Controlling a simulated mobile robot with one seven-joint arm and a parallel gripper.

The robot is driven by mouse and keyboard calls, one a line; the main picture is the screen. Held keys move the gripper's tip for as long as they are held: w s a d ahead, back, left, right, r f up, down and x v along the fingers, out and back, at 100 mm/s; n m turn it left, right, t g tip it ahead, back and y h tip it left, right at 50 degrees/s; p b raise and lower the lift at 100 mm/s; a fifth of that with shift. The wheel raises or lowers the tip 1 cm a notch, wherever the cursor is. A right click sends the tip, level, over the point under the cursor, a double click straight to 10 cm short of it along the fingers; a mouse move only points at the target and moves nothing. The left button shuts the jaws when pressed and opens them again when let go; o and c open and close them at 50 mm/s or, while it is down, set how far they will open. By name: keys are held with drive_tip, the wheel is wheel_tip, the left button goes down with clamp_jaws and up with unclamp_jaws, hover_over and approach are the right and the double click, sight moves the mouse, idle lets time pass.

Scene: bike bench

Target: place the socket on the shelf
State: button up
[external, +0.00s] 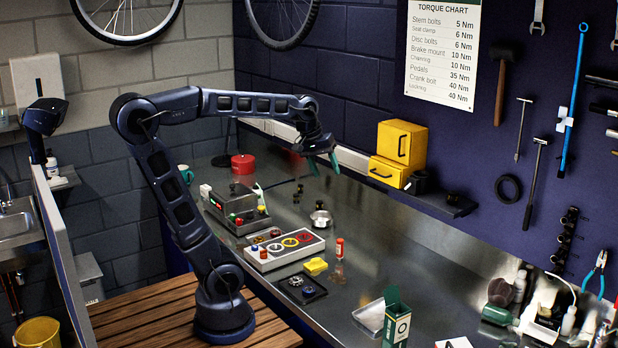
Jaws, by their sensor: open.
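My gripper (323,168) is open and empty, pointing down above the back part of the steel bench, left of the yellow cabinet. Small dark pieces (298,191) stand on the bench below it and slightly left; one may be the socket, but they are too small to tell. Another small dark piece (320,205) shows at a round metal dish (320,220). The dark shelf (455,207) juts from the blue wall to the right of my gripper.
A yellow cabinet (400,143) with a drawer (388,172) takes up the shelf's left side, with a dark cup-like thing (417,182) beside it.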

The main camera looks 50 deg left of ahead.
drive_tip(key=s+a+f+m+y, duration=0.1)
drive_tip(key=s+a+f+m, duration=0.1)
drive_tip(key=s, duration=0.4)
drive_tip(key=s+a+f+m+t+y, duration=0.1)
drive_tip(key=s+f+m, duration=0.3)
drive_tip(key=s+f, duration=0.3)
drive_tip(key=shift+s+a, duration=0.25)
drive_tip(key=shift+a, duration=0.15)
